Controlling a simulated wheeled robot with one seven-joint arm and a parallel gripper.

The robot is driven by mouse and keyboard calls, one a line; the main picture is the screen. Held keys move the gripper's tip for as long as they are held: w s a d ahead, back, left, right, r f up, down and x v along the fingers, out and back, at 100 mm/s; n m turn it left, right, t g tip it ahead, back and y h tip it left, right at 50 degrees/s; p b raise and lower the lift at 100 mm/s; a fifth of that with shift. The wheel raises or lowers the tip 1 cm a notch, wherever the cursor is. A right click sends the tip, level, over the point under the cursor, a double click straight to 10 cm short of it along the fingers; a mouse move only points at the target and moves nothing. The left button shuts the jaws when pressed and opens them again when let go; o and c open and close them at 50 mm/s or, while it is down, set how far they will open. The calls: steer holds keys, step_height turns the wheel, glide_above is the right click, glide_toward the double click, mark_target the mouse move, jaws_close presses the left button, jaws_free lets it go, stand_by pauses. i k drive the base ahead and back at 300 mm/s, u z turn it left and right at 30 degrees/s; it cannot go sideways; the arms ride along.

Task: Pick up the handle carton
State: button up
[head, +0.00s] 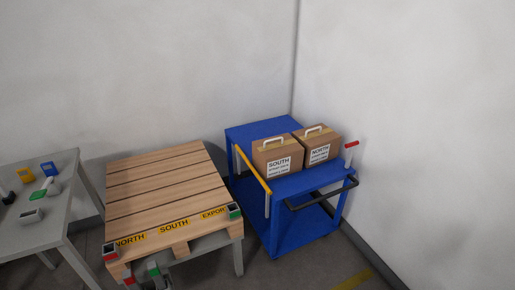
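Two brown handle cartons stand side by side on the top shelf of a blue cart in the head view. The left carton (271,160) has a white label reading SOUTH, and the right carton (330,145) has one reading NORTH. Each has a yellow strip and a pale handle on top.
The blue cart (262,128) has a yellow bar (252,168) on its left side and a dark push handle (322,195). A slatted wooden pallet (165,190) marked NORTH, SOUTH and EXPOR lies left of it. A grey table (55,205) with small items is far left. Walls close off the back.

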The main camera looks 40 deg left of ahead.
mark_target(275, 157)
steer(key=u, duration=0.65)
steer(key=i, duration=1.05)
steer(key=u, duration=2.15)
steer(key=i, duration=1.15)
steer(key=u, duration=0.75)
steer(key=i, duration=0.3)
steer(key=u, duration=0.15)
